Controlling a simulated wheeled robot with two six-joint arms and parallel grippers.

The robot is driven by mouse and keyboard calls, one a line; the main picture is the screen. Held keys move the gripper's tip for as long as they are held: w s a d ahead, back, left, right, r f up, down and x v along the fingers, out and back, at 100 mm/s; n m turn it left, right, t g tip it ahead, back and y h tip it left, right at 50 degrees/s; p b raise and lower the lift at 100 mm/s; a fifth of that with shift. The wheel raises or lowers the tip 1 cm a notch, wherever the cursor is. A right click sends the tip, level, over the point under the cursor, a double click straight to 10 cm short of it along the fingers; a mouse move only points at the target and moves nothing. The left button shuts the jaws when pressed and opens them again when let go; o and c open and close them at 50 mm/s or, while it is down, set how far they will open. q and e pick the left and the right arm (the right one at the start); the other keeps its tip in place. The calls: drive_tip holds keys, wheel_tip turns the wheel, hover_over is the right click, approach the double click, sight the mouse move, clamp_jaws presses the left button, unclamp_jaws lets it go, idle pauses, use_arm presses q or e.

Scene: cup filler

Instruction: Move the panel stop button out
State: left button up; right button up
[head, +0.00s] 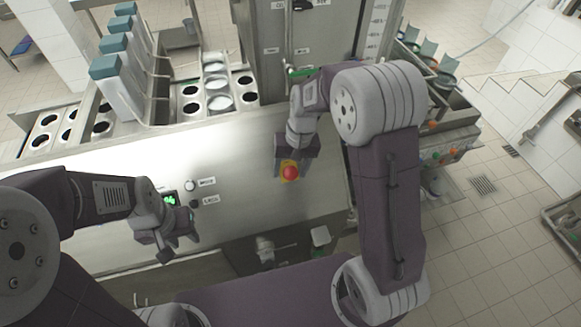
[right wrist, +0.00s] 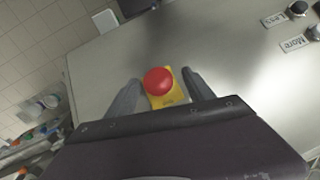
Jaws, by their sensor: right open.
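The panel stop button (head: 291,172) is a red mushroom knob on a yellow plate, on the sloped metal front panel (head: 240,200). My right gripper (head: 291,176) is at the button. In the right wrist view the red knob (right wrist: 158,81) sits between the fingertips of my right gripper (right wrist: 161,84), one finger on each side. The gripper is open, and gaps show between the fingers and the knob. My left gripper (head: 178,249) hangs in front of the panel at the left, away from the button. Its fingers are too small to judge.
A dark knob (head: 194,204) and a light knob (head: 190,186) with labels, and a small green display (head: 170,199), are on the panel near my left gripper. Cup holders (head: 205,95) stand behind the panel. Tiled floor (head: 500,240) lies open at the right.

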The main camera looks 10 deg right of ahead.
drive_tip(key=shift+d, duration=0.1)
drive_tip(key=shift+w+d, duration=0.1)
drive_tip(key=shift+w, duration=0.05)
drive_tip(key=c, duration=0.5)
clamp_jaws()
drive_tip(key=shift+r+p, duration=0.4)
drive_tip(key=shift+p, duration=0.05)
drive_tip(key=shift+s, duration=0.3)
drive_tip(key=shift+o, duration=2.2)
unclamp_jaws()
drive_tip(key=shift+w, duration=0.1)
drive_tip(key=shift+o, duration=0.3)
drive_tip(key=shift+s, duration=0.3)
drive_tip(key=shift+r, duration=0.15)
